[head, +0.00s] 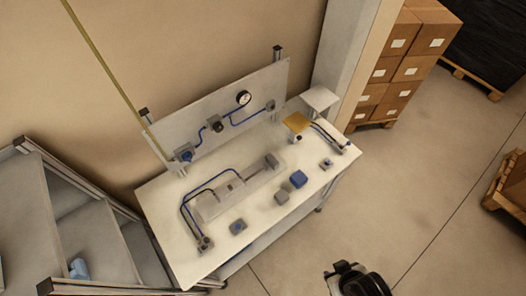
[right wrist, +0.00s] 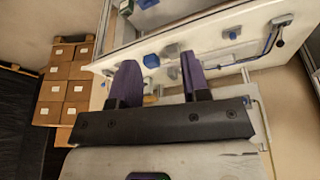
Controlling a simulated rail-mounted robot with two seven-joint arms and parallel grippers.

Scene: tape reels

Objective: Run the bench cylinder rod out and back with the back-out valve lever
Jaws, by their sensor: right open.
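The white bench (head: 170,215) stands against the wall with a grey upright panel behind it. A long grey unit (head: 208,208) with a rod-like part, apparently the bench cylinder, lies along the bench top. Blue and dark tubes run from it to a small fitting (head: 205,244) at the front left corner. A similar tubed fitting (head: 339,148) sits at the right end. The pictures are too small to tell which part is the back-out valve lever. My right gripper (head: 348,270) is over the floor in front of the bench, apart from it. Its fingers (right wrist: 160,80) are open and empty.
The panel bears a round gauge (head: 243,98), fittings and blue tubing. Small blue and grey blocks (head: 298,178) sit along the bench front. A grey shelf frame (head: 85,220) stands left. Stacked cartons (head: 405,70) stand back right.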

